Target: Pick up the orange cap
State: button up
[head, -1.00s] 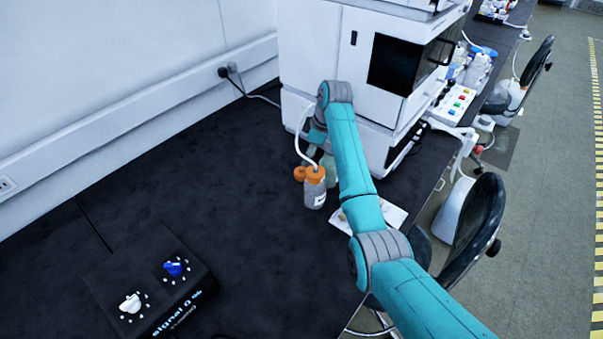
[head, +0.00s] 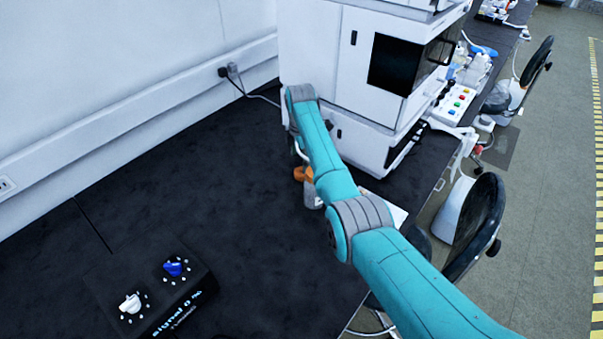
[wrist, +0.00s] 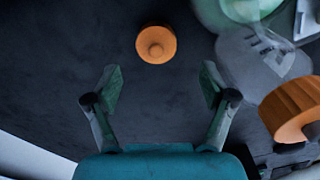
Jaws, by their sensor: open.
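In the wrist view an orange cap (wrist: 156,43) with a round knob lies on the dark bench top, ahead of my gripper and roughly centred between its fingers. My gripper (wrist: 159,82) is open and empty, its two fingers spread apart. In the head view my arm hides the gripper and most of the bottle; some orange (head: 302,174) shows beside the arm.
A greenish glass vessel (wrist: 232,12) stands beyond the bottle, close to the cap's right. A large white instrument (head: 350,75) stands behind. A black box with knobs (head: 150,290) is at the front left. The bench (head: 190,190) left of the arm is clear.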

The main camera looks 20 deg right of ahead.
jog(key=shift+w+d+f, duration=0.15)
jog(key=shift+f, duration=1.25)
jog(key=shift+w+d+f, duration=0.1)
jog(key=shift+w+f, duration=0.05)
jog(key=shift+f, duration=1.2)
jog(key=shift+c, duration=0.3)
jog(key=c, duration=0.9)
